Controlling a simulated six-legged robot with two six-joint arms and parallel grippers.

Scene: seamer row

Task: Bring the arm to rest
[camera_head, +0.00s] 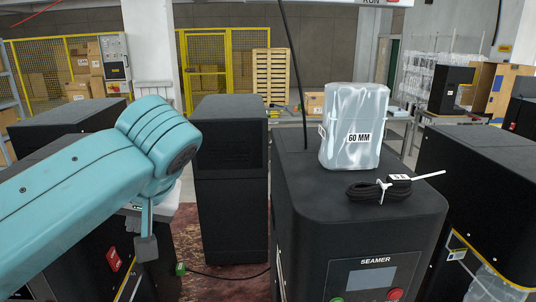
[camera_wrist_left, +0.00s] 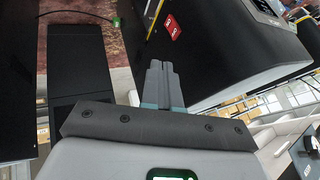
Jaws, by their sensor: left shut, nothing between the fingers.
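My left arm, teal with a ribbed joint, comes in from the left in the head view. Its left gripper (camera_head: 146,247) hangs below the joint, pointing down, in front of black machines at the left. In the left wrist view the two grey fingers of the left gripper (camera_wrist_left: 163,82) lie side by side, shut, with nothing between them. My right gripper is in neither view.
A black seamer (camera_head: 440,220) stands right of the gripper. On it are a wrapped block marked 60 MM (camera_head: 354,125) and a coiled black cable (camera_head: 378,189). A tall black cabinet (camera_head: 232,180) stands behind. Reddish floor (camera_head: 190,225) shows between the machines.

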